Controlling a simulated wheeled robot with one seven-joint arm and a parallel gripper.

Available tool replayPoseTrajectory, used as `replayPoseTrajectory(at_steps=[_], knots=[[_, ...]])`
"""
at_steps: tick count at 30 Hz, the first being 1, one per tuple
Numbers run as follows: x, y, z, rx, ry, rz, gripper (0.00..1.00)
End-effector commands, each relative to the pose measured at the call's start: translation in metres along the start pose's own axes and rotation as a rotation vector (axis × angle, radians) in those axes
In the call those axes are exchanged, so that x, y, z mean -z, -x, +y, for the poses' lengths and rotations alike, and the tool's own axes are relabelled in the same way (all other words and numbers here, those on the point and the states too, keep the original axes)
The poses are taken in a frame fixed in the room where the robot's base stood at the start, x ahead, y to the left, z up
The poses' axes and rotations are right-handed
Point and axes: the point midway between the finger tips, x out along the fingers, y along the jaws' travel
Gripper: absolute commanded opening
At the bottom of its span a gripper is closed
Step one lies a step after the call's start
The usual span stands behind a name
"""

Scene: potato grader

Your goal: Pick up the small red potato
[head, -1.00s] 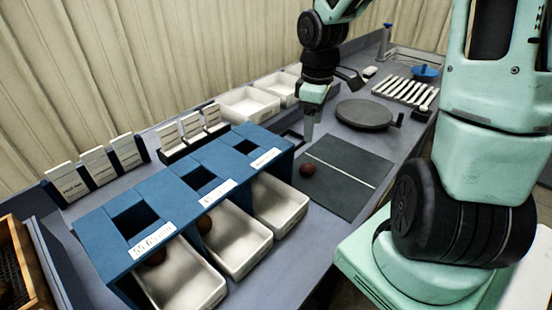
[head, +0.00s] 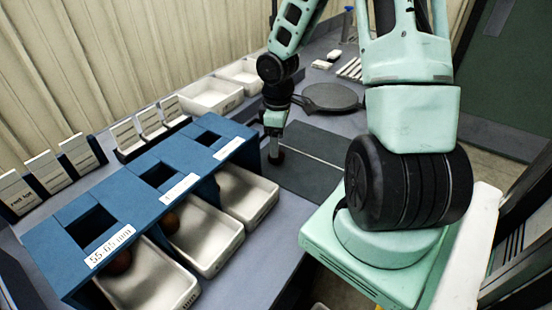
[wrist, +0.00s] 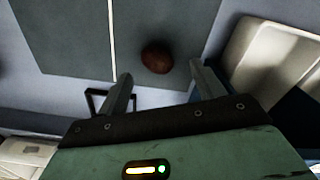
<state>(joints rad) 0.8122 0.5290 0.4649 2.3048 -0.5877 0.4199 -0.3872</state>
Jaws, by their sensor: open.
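A small reddish-brown potato (wrist: 157,57) lies on the dark mat (wrist: 70,40) near its edge in the wrist view. My gripper (wrist: 160,77) is open and empty, its two fingers apart. The potato shows just beyond the fingertips, between the lines of the fingers; I see no contact. In the head view my gripper (head: 273,152) points down over the left part of the mat (head: 318,150). There I cannot make out the potato clearly, as the gripper covers that spot.
A blue grader frame (head: 60,235) with square holes and labels stands at the left. Under it are white trays; the left tray (head: 160,290) and middle tray (head: 215,250) each hold a potato. A round dark plate (head: 332,97) lies behind the mat.

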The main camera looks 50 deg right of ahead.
Motion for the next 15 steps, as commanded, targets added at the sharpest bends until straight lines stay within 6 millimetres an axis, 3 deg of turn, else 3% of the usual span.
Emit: replayPoseTrajectory(at_steps=[10, 15], knots=[[0.005, -0.043, 0.004, 0.003, 0.001, -0.002, 0.68], [0.005, -0.053, 0.005, 0.001, 0.000, -0.001, 0.68]])
